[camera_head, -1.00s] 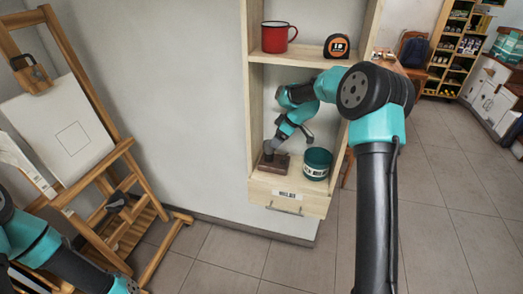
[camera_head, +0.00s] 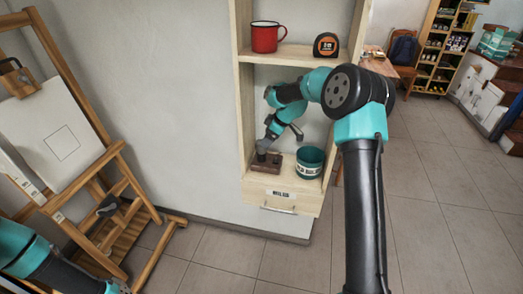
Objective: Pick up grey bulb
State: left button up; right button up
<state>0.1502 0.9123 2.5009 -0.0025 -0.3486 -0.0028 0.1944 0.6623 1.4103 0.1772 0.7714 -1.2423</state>
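My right gripper (camera_head: 263,148) reaches into the lower compartment of the wooden shelf unit (camera_head: 240,110), pointing down over a dark brown block (camera_head: 267,168). Its fingertips are at or just above the block's left part. They are small and dark, so I cannot tell whether they are open or shut. I cannot make out a grey bulb; a small grey shape at the fingertips blends with the gripper. My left arm (camera_head: 50,268) enters at the bottom left, and its gripper is not visible.
A teal pot (camera_head: 310,163) stands right of the block, above a labelled drawer (camera_head: 283,197). A red mug (camera_head: 264,37) and a tape measure (camera_head: 326,45) sit on the shelf above. A wooden easel (camera_head: 95,130) stands left. Tiled floor is open at right.

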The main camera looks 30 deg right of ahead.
aim_at(261, 149)
jog(key=x, duration=0.5)
jog(key=shift+w+a+f, duration=0.1)
jog(key=shift+a+f, duration=0.1)
jog(key=shift+f, duration=0.15)
jog(key=c, duration=1)
